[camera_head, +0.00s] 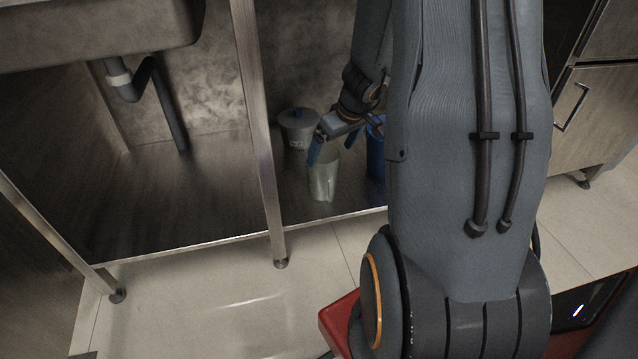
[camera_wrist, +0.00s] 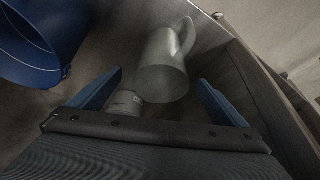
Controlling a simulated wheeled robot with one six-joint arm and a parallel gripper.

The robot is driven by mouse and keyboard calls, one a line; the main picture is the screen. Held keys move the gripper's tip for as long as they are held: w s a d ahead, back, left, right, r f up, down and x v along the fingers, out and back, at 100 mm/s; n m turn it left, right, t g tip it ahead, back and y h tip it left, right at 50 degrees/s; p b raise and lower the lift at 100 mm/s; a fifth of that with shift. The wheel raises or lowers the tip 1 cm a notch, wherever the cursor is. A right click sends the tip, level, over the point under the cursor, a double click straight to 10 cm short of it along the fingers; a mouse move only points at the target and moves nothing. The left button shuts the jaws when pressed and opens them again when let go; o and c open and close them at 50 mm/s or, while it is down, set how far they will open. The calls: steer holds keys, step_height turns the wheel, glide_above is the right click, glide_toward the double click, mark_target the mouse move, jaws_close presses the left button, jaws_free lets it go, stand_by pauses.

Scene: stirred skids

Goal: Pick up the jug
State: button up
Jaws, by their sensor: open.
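The jug (camera_head: 322,180) is pale, greyish and upright on the low shelf near its front edge. In the wrist view the jug (camera_wrist: 163,68) shows its side and a handle at the upper right. My gripper (camera_head: 328,149) is at the jug's upper part in the head view, with one blue finger beside its left side. In the wrist view my gripper (camera_wrist: 160,80) is open, its two blue fingers apart, with the jug ahead between their lines. I cannot tell whether a finger touches the jug. My arm hides part of the scene.
A grey lidded pot (camera_head: 297,132) with a blue knob stands behind the jug to the left. A blue bucket (camera_head: 376,153) stands to the right, also large in the wrist view (camera_wrist: 42,40). A metal post (camera_head: 258,130) rises left of these. The shelf left of the post is clear.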

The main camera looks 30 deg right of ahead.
mark_target(324, 178)
steer(key=b+x, duration=0.4)
steer(key=x, duration=0.4)
steer(key=shift+w, duration=0.4)
steer(key=shift+a+r, duration=0.1)
steer(key=shift+a, duration=0.05)
steer(key=c, duration=1.3)
